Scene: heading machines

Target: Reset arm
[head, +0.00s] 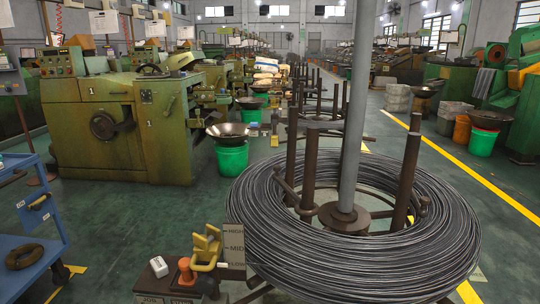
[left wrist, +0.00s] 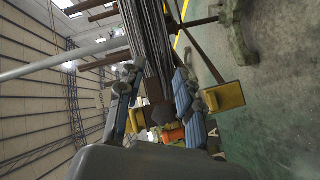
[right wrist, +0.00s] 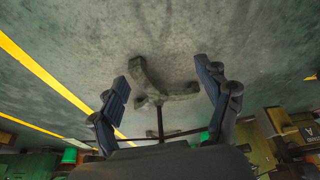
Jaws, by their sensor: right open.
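Neither arm nor gripper shows in the head view. In the left wrist view my left gripper (left wrist: 158,80) has its two fingers well apart, with the wire coil (left wrist: 150,40) and brown stand parts behind the gap. Nothing is seen clamped between the fingers. In the right wrist view my right gripper (right wrist: 162,80) is open and empty, facing the green-grey floor. A dark, branched stand foot (right wrist: 150,88) shows beyond its fingers. In the head view a big coil of grey wire (head: 360,260) lies around a brown stand with a grey pole (head: 357,110).
A low bench with a yellow clamp tool (head: 207,248) and a white block (head: 159,267) stands front centre. A blue cart (head: 30,235) is at left. A green heading machine (head: 120,125) and green bucket (head: 232,158) stand behind. Floor beside the yellow line (head: 490,185) is clear.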

